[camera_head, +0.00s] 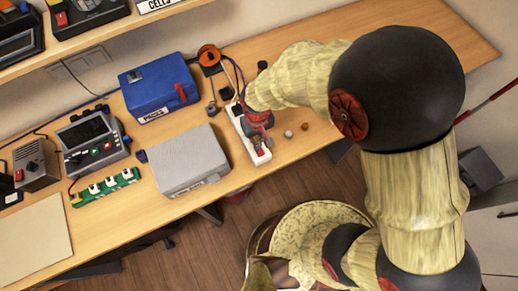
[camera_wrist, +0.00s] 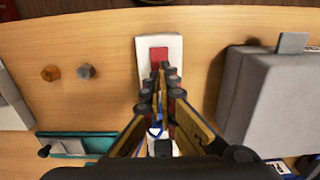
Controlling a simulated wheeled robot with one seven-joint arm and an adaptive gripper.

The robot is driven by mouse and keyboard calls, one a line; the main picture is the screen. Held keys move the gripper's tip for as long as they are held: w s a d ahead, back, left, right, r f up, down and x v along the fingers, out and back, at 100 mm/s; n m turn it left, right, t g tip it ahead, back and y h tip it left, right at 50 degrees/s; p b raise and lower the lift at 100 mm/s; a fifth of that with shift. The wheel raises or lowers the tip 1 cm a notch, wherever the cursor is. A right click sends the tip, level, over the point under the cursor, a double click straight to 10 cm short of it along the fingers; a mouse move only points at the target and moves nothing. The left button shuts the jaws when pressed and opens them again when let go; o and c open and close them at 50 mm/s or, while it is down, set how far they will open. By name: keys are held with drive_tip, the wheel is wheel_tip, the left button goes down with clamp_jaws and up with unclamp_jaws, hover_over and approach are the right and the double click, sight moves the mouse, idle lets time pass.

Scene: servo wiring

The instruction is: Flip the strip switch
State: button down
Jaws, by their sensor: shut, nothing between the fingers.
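The white power strip (camera_head: 237,117) lies on the wooden table, right of the grey box, partly hidden under my gripper. In the wrist view its near end is a white block (camera_wrist: 144,66) with a red switch (camera_wrist: 159,53). My gripper (camera_wrist: 163,70) is shut and empty, with its fingertips over or right at the edge of the red switch. I cannot tell whether they touch it. In the head view my gripper (camera_head: 262,140) is over the strip's front end. The switch's tilt cannot be made out.
A grey box (camera_head: 188,160) and a blue box (camera_head: 158,86) stand left of the strip. Two small knobs, one whitish (camera_head: 288,134) and one orange-brown (camera_head: 305,126), lie to its right. An orange spool (camera_head: 209,55) is behind. The table (camera_head: 350,40) is bare at the back right.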

drive_tip(key=shift+f+b, duration=0.75)
drive_tip(key=shift+f, duration=0.4)
idle(1.1)
drive_tip(key=shift+r+p, duration=2.6)
drive_tip(key=shift+r, duration=1)
